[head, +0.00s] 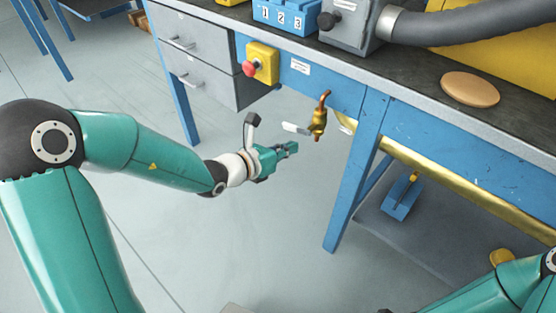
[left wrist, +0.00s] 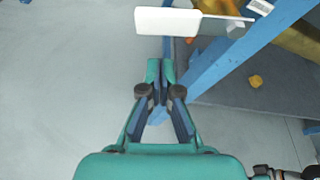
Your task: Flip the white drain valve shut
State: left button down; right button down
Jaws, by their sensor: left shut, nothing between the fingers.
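The drain valve is a brass body (head: 318,122) with a copper pipe bend above it, mounted on the front of the blue bench. Its white lever handle (head: 296,128) sticks out to the left, roughly level. In the left wrist view the white handle (left wrist: 180,21) lies across the top, just beyond my fingertips. My left gripper (head: 292,149) is shut and empty, a little below and left of the handle; in the left wrist view its fingers (left wrist: 160,72) are together, and a gap to the handle shows. My right gripper is out of view; only part of that arm shows at lower right.
A yellow box with a red button (head: 261,64) is on the bench front, left of the valve. Grey drawers (head: 192,45) are farther left. A blue bench leg (head: 353,180) stands right of the valve. A yellow pipe (head: 450,180) runs below the bench top. Floor around my left gripper is clear.

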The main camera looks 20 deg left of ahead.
aim_at(290, 127)
pick_arm(q)
jog(key=shift+a+r, duration=0.2)
jog(key=shift+r, duration=0.6)
jog(key=shift+a+r, duration=0.2)
jog(key=shift+r, duration=0.55)
jog(key=shift+w+a+r, duration=0.2)
jog(key=shift+a+r, duration=0.15)
jog(key=shift+r, duration=0.4)
